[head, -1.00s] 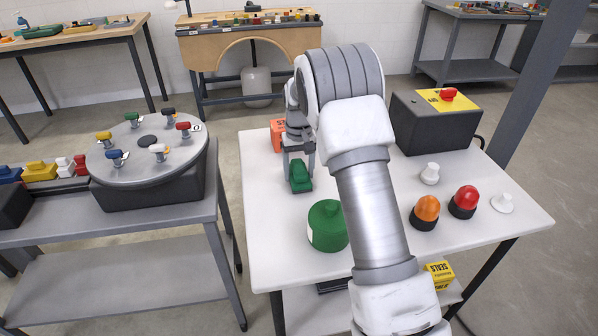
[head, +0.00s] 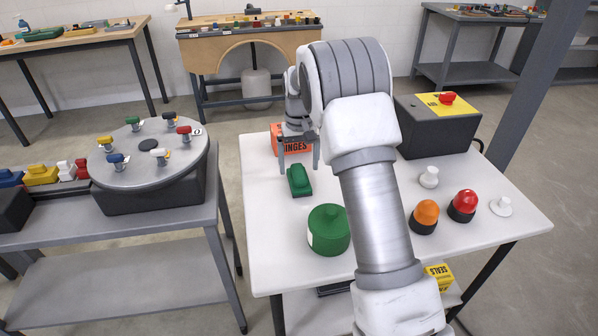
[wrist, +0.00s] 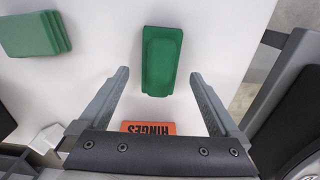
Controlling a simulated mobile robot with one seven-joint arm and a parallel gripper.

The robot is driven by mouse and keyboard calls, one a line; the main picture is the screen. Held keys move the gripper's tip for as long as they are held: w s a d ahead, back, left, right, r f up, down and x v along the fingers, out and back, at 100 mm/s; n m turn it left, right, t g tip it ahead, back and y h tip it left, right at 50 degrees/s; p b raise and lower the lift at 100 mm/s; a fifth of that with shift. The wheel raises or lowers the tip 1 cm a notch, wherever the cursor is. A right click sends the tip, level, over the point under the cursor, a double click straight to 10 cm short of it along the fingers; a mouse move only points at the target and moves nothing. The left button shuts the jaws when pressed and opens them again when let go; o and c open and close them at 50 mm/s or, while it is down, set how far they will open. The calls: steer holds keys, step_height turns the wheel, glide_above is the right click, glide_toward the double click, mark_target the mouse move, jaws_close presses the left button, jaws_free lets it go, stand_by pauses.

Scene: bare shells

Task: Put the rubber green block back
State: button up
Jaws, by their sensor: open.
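The green block (head: 299,181) lies flat on the white table, near its left side, in front of the orange box. In the wrist view the block (wrist: 161,62) shows whole, just beyond and between my fingertips. My gripper (head: 300,168) is open and empty, just behind and above the block in the head view. Its two fingers (wrist: 160,74) are spread wider than the block and apart from it.
The orange HINGES box (head: 292,142) stands behind the block, partly hidden by my gripper. A green canister (head: 328,232) stands in front. Orange (head: 424,216) and red (head: 463,206) domes and a dark box (head: 437,130) are at right. A turntable (head: 165,165) stands on the left bench.

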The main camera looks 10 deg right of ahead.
mark_target(299, 172)
step_height(299, 172, up, 8)
steer(key=p, duration=0.1)
steer(key=s+r+t, duration=0.3)
steer(key=s+r, duration=1.1)
steer(key=s, duration=0.2)
steer(key=s+f+t, duration=0.2)
steer(key=s, duration=1.7)
steer(key=shift+s+t, duration=0.3)
steer(key=shift+s, duration=0.05)
step_height(299, 172, up, 9)
steer(key=p, duration=0.9)
steer(key=shift+f, duration=0.15)
